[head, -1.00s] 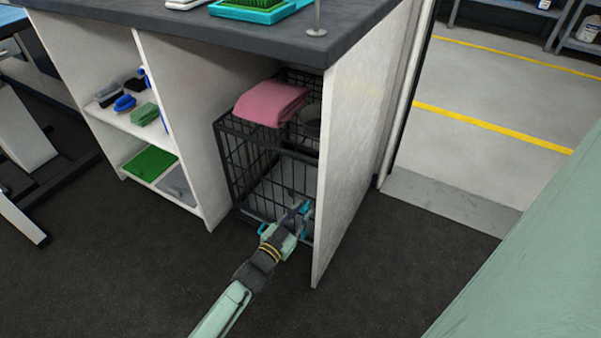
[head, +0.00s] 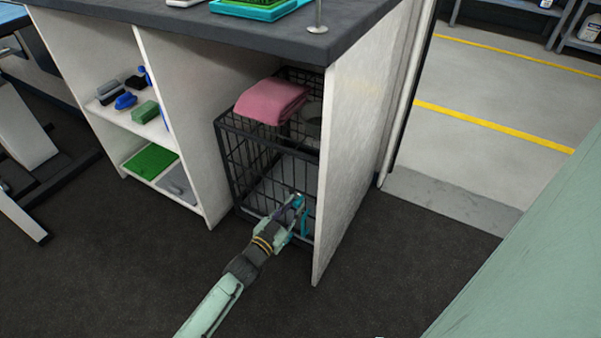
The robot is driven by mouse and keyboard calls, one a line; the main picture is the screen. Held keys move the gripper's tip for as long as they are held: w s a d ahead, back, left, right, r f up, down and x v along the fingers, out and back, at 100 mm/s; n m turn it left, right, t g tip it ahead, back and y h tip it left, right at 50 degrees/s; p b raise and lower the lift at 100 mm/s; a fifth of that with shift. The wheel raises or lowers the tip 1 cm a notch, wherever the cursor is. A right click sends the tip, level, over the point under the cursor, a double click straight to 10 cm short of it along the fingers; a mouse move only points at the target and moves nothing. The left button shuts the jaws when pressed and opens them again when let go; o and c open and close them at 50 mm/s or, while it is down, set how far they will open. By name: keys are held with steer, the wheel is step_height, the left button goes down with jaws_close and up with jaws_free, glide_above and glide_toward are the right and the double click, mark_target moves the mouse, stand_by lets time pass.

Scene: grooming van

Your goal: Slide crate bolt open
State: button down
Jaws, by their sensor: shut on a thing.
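A black wire crate (head: 244,165) stands in the right bay under the counter, its barred front facing me. My gripper (head: 301,203) is at the lower right of the crate's front, close to the bars. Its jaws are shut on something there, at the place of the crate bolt. The bolt itself is too small and too covered by my gripper to make out. The crate door looks closed against the frame.
A folded pink towel (head: 271,101) lies on top of the crate. A white side panel (head: 345,155) stands close to the right of my gripper. Shelves with brushes (head: 125,101) are on the left. Dark floor (head: 130,270) in front is clear.

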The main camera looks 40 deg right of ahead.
steer(key=shift+w+a, duration=0.3)
steer(key=shift+w, duration=0.35)
steer(key=c, duration=1.4)
jaws_free()
steer(key=v, duration=1.2)
steer(key=shift+s, duration=0.1)
steer(key=shift+r, duration=0.1)
